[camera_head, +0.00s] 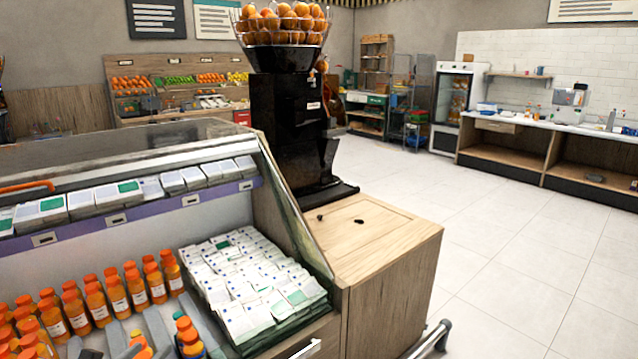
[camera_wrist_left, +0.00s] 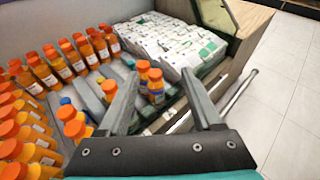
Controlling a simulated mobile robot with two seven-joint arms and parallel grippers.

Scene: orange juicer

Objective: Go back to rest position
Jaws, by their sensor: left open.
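My left gripper (camera_wrist_left: 160,75) shows in the left wrist view, with its two grey fingers spread wide apart. It is open and nothing is held between the fingers. Beyond the fingertips are orange juice bottles (camera_wrist_left: 155,88) standing in the display case, apart from the fingers as far as I can tell. My right gripper is in neither view. The black orange juicer (camera_head: 290,125) stands on a wooden counter (camera_head: 385,235), its wire basket on top full of oranges (camera_head: 285,20).
The open display case (camera_head: 225,140) fills the left, with rows of orange bottles (camera_head: 95,300) and white packs (camera_head: 250,285). A metal rail (camera_wrist_left: 238,92) runs along its front. Free tiled floor (camera_head: 530,260) lies to the right.

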